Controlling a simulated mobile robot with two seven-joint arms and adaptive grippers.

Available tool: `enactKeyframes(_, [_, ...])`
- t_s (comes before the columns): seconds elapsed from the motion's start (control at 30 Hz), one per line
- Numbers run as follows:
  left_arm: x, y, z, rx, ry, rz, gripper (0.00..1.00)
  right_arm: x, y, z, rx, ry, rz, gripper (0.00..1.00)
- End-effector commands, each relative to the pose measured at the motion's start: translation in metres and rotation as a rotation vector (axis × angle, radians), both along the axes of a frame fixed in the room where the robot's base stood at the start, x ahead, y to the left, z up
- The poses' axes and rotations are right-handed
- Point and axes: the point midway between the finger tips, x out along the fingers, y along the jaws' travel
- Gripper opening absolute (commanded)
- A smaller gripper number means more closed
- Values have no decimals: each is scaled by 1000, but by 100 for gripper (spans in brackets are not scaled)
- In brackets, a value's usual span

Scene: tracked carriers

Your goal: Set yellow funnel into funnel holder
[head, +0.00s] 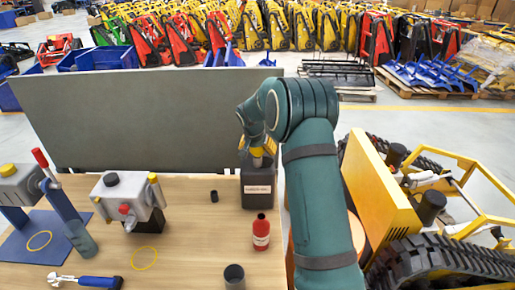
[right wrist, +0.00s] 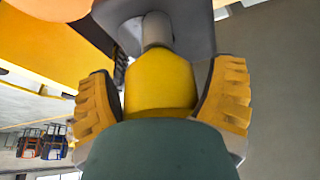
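The yellow funnel (right wrist: 160,80) is between the ribbed yellow fingers of my right gripper (right wrist: 163,95) in the right wrist view, with the finger pads close against both sides. A grey neck runs from its far end towards a dark grey body. In the head view my right gripper (head: 258,156) is above the top of a black canister (head: 257,187) with a pale label, and my arm and fingers largely hide the funnel. I cannot tell whether the funnel touches the canister, or which thing is the funnel holder. My left gripper is not in view.
A red bottle (head: 261,233) and a dark cup (head: 234,277) stand in front of the canister. Left on the table (head: 190,265) are a grey machine (head: 128,196), a blue-handled tool (head: 98,282) and a blue mat (head: 22,247). A grey panel (head: 150,115) stands behind; a tracked carrier (head: 440,262) is right.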

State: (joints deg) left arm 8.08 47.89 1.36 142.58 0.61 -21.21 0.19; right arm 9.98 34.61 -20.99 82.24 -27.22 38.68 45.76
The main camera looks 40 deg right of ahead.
Motion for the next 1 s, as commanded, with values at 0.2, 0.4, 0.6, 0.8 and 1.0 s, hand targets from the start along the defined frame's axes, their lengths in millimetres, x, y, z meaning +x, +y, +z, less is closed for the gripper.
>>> enactKeyframes(0.2, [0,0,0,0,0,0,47,0,0,0,0,0,0,27])
enactKeyframes(0.4, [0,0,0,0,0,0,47,0,0,0,0,0,0,22])
enactKeyframes(0.6, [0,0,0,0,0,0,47,1,0,15,-1,-4,-1,22])
enactKeyframes(0.8, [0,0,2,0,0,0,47,1,0,53,-1,-6,0,22])
enactKeyframes(1.0, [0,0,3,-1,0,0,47,1,0,86,-1,-4,0,22])
